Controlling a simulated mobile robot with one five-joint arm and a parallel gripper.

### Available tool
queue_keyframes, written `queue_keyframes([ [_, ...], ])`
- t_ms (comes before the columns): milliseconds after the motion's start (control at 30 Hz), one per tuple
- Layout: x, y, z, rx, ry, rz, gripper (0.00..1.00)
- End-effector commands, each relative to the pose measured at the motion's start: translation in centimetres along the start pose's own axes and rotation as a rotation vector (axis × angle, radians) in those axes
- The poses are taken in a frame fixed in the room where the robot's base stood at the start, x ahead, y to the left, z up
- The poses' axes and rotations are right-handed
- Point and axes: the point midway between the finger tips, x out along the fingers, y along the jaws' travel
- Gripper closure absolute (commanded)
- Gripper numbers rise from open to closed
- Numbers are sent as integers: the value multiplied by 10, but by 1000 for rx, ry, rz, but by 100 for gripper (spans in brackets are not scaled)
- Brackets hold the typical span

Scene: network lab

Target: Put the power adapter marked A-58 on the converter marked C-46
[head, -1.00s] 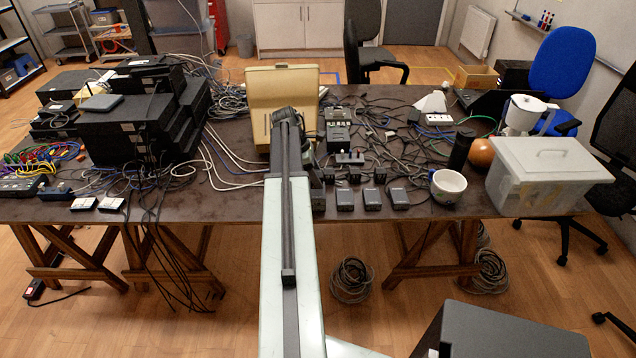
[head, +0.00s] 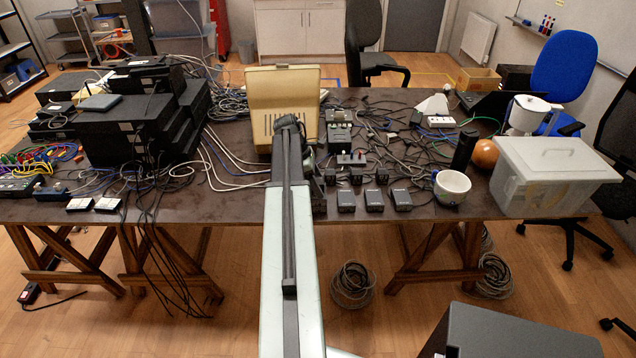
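Several small dark boxes stand along the table's front edge, right of my arm: a front row of grey-black boxes (head: 374,200) and smaller black blocks (head: 356,176) behind them. Two small boxes with white tops (head: 80,204) lie at the front left. The markings are too small to read, so I cannot tell which is A-58 or C-46. My arm reaches forward over the table's front edge. Its dark end, with my gripper (head: 304,160), is by the beige case, left of the black blocks. The fingers are hidden or too dark to make out, and so is anything held.
A beige case (head: 284,92) stands behind the arm's end. Stacked black units (head: 130,128) and cables fill the left; tangled cables (head: 390,130) lie behind the blocks. A white bowl (head: 452,188), black cylinder (head: 464,150) and lidded plastic bin (head: 553,180) stand right.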

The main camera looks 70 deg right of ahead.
Motion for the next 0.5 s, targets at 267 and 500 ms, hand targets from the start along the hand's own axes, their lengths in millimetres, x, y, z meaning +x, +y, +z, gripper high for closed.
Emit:
queue_keyframes([
  [267, -4, 0, 2, 0, 0, 0, 28],
  [500, -41, 0, 5, -1, 0, 0, 28],
])
